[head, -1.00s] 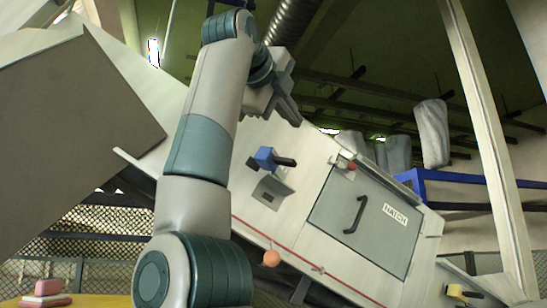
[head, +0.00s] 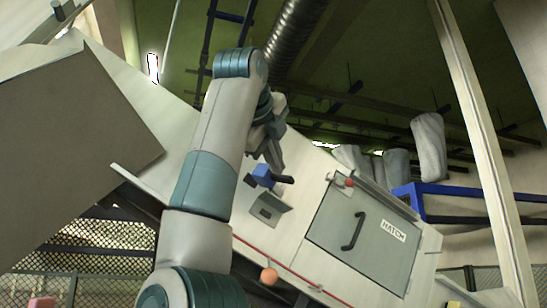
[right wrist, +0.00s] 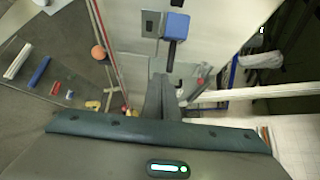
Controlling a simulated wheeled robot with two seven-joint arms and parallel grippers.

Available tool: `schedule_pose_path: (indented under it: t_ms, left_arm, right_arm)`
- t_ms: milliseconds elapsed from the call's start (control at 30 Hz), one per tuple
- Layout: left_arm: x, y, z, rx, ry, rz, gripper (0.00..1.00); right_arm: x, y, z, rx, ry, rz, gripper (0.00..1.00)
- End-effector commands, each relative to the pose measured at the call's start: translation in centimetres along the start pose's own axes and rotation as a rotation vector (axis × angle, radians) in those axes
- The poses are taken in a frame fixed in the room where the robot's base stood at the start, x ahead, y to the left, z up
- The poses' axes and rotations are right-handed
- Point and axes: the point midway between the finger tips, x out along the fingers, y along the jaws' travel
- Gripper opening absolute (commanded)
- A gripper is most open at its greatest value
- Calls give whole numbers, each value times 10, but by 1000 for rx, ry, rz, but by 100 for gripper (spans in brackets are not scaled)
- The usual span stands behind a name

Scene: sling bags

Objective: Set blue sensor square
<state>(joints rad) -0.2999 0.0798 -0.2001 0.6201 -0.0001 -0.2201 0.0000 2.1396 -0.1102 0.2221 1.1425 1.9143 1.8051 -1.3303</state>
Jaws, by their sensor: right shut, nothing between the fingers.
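The blue sensor (head: 262,174) is a small blue block with a dark barrel. It sits at a grey bracket (head: 268,208) on the pale machine panel. In the head view the barrel points right and slightly down, not parallel to the sloping hatch edges. In the right wrist view the blue sensor (right wrist: 176,25) is at the top, its barrel pointing down towards my fingers. My right gripper (head: 278,163) is shut and empty, just above the sensor in the head view. Its fingers (right wrist: 163,95) appear below the barrel tip in the right wrist view, apart from it. My left gripper is not in view.
A hatch (head: 362,230) with a dark handle is right of the sensor, with a red knob (head: 349,182) at its top corner. A red cord with an orange ball (head: 268,276) runs below. A blue rail (head: 450,190) and grey bags (head: 428,147) are farther right.

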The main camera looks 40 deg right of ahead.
Motion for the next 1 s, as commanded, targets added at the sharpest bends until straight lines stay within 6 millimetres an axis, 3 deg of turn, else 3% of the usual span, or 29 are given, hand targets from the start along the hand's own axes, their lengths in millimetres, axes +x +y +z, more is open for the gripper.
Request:
schedule_pose_path:
  t_ms: [433,700,1000]
  left_arm:
    - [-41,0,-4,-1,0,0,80]
    - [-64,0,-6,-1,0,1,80]
    - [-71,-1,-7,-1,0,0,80]
  right_arm:
    - [78,-4,1,0,5,-1,0]
    - [83,-4,28,-1,1,-1,0]
    - [86,-1,38,1,1,-1,0]
